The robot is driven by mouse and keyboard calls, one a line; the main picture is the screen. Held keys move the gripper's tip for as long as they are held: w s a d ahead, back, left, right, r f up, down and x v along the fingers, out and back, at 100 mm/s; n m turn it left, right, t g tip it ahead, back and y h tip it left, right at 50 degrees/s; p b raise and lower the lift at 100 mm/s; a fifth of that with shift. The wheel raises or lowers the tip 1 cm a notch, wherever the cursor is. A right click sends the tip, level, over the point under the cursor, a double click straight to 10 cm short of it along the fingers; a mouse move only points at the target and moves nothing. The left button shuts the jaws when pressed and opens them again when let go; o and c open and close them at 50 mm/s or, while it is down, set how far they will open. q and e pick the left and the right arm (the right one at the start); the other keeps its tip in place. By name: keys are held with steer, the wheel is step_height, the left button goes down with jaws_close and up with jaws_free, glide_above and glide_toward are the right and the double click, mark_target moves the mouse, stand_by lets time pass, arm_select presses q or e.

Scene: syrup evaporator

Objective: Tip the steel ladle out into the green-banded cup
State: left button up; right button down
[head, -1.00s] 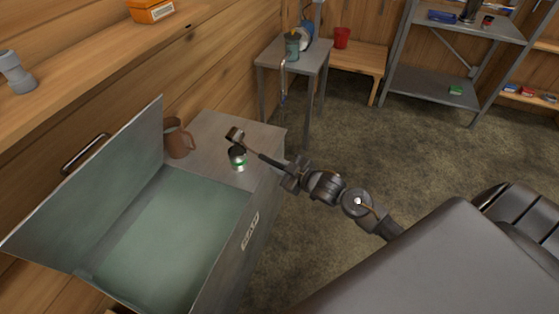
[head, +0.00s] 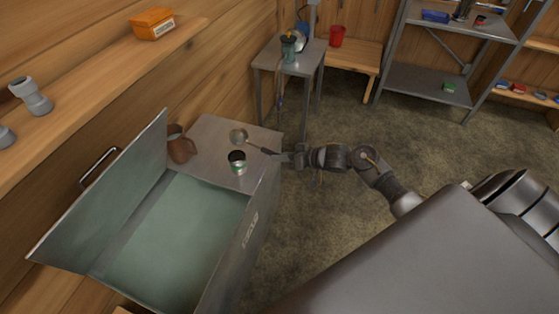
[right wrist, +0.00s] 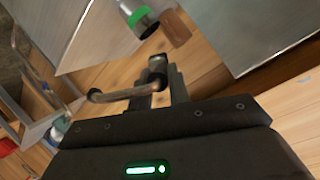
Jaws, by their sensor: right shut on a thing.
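The steel ladle (head: 239,136) is held by my right gripper (head: 282,157), which is shut on its handle. Its bowl shows as a round grey shape just behind the green-banded cup in the head view, apart from it in the picture. I cannot tell what is in the bowl. In the right wrist view the cup (right wrist: 139,17) is at the top, beyond the gripper (right wrist: 165,86) and a bent handle. My left gripper is not in view.
A brown jug (head: 181,149) stands left of the cup by the raised lid (head: 110,200). The open chest (head: 247,235) lies in front. A small metal table (head: 268,61) with a green container (head: 289,48) stands behind. Floor to the right is clear.

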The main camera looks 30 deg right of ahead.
steer(key=w+d+r+m+g+y+p, duration=0.1)
steer(key=w+d+r+m+y+p, duration=0.1)
steer(key=m, duration=0.6)
steer(key=shift+d+r+m+y+p, duration=0.4)
steer(key=shift+d+r+y, duration=0.2)
steer(key=shift+r+y, duration=0.9)
steer(key=shift+f, duration=0.15)
